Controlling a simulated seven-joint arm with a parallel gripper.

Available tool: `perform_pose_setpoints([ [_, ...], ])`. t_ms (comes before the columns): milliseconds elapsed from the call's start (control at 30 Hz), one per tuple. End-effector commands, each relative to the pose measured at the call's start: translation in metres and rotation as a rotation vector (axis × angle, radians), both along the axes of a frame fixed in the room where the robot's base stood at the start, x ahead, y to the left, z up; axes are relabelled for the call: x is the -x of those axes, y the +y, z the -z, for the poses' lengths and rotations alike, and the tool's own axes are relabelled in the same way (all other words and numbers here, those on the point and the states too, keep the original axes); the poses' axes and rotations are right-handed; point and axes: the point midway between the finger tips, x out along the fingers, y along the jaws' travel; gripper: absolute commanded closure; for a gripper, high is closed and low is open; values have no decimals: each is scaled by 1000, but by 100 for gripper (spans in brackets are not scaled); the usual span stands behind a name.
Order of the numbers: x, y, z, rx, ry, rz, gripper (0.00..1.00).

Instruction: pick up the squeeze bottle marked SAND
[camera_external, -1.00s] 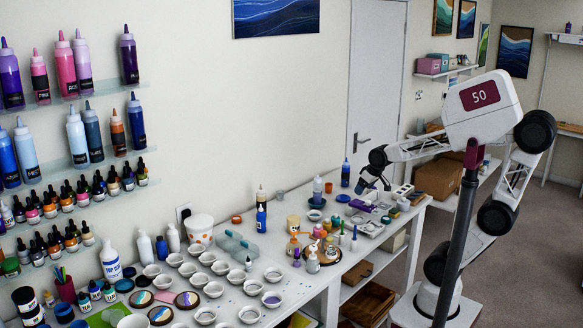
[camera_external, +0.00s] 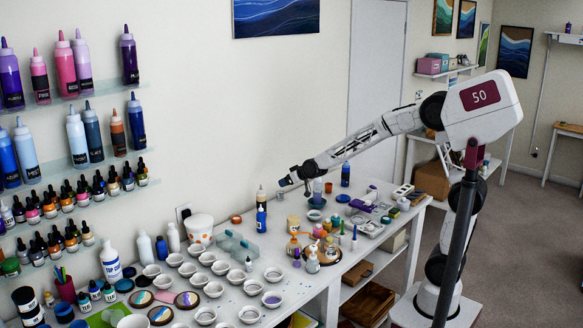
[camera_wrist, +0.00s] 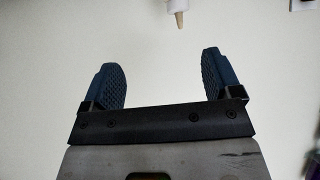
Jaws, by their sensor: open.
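A squeeze bottle with a pale body and a cream tip (camera_external: 261,194) stands near the wall on the work table, behind a blue bottle (camera_external: 261,219). Its label is too small to read, so I cannot confirm that it says SAND. In the wrist view a tan nozzle tip (camera_wrist: 178,18) on a white cap shows at the top edge, beyond the fingers; the rest of that bottle is out of frame. My gripper (camera_wrist: 161,62) is open, with nothing between its two blue ribbed pads. In the external view my gripper (camera_external: 285,183) is just right of the pale bottle, apart from it.
A white tub (camera_external: 200,228) and clear greenish moulds (camera_external: 236,246) stand left of the bottles. Several small white cups cover the near table. Small bottles and a wooden round (camera_external: 322,254) stand to the right. Glass shelves (camera_external: 75,160) of bottles line the wall at left.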

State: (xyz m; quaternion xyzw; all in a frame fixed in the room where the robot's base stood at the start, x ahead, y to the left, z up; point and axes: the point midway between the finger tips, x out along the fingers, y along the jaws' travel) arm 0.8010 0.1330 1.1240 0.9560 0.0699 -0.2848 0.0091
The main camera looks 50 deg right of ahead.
Motion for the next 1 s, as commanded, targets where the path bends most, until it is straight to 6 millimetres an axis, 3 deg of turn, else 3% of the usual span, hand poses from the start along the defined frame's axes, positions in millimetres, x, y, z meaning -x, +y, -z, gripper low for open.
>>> perform_pose_setpoints([
  [33,-16,8,8,-1,-23,-1,16],
  [200,-59,28,27,-3,-110,1,16],
  [400,-87,42,42,-4,-171,7,16],
  [1000,-93,46,50,-3,-186,8,16],
])
